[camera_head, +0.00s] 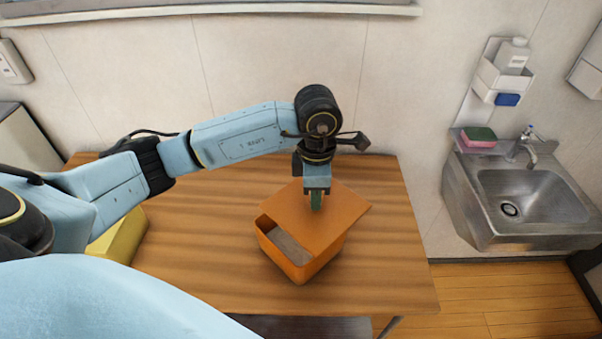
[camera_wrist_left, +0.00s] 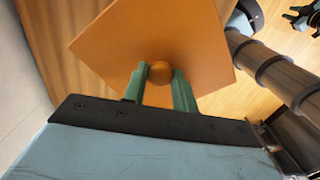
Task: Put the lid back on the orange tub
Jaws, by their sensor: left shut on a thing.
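The orange tub (camera_head: 300,270) stands on the wooden table, near its front. Its opening is uncovered at the front left, where a greyish inside shows. The flat, square orange lid (camera_head: 345,210) is over the back right part of the tub, turned and offset from the rim. I cannot tell whether it touches the rim. My left gripper (camera_head: 316,203) points down over the lid. In the left wrist view, its green fingers are shut on the lid's round knob (camera_wrist_left: 160,72), with the lid (camera_wrist_left: 205,45) beyond them.
A yellow object (camera_head: 122,238) is at the table's left, partly behind my arm. The wooden table (camera_head: 395,250) is clear to the right of the tub. A metal sink (camera_head: 530,205) with a sponge (camera_head: 478,137) is on the wall at right.

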